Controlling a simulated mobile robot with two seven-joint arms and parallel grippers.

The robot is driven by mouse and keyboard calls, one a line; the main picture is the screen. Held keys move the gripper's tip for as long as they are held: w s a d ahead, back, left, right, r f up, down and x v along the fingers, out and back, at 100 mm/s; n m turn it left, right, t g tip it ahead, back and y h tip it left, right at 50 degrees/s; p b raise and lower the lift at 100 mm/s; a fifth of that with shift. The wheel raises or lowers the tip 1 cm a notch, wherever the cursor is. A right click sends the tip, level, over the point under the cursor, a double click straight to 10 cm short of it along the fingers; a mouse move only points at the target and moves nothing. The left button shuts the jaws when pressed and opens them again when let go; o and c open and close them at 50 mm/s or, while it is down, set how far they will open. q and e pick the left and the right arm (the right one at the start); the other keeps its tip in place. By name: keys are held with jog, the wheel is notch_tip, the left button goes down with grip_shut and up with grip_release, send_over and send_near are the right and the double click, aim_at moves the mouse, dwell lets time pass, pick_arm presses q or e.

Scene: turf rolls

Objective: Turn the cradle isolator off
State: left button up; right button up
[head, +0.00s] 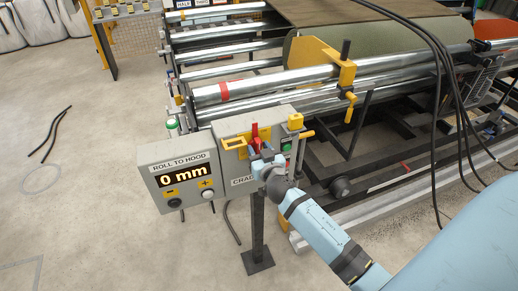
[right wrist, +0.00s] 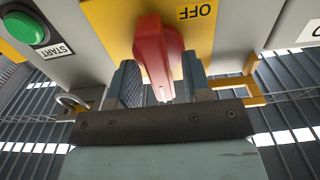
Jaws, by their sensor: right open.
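The cradle isolator is a red rotary handle (head: 257,134) on a yellow plate, on the front of a grey box (head: 231,133) whose label is partly hidden by my arm. In the right wrist view the red handle (right wrist: 157,52) stands lengthwise between my fingers, and the word OFF (right wrist: 196,13) shows upside down to its right. My right gripper (right wrist: 163,85) is open, one finger on each side of the handle; I cannot tell whether either finger touches it. In the head view my right gripper (head: 264,158) is at the handle. My left gripper is out of view.
A green START button (right wrist: 25,28) sits left of the isolator plate in the wrist view. Steel rollers (head: 265,82) lie behind. Black cables (head: 437,75) hang at right. Floor at left is mostly clear.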

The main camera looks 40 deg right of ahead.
grip_shut()
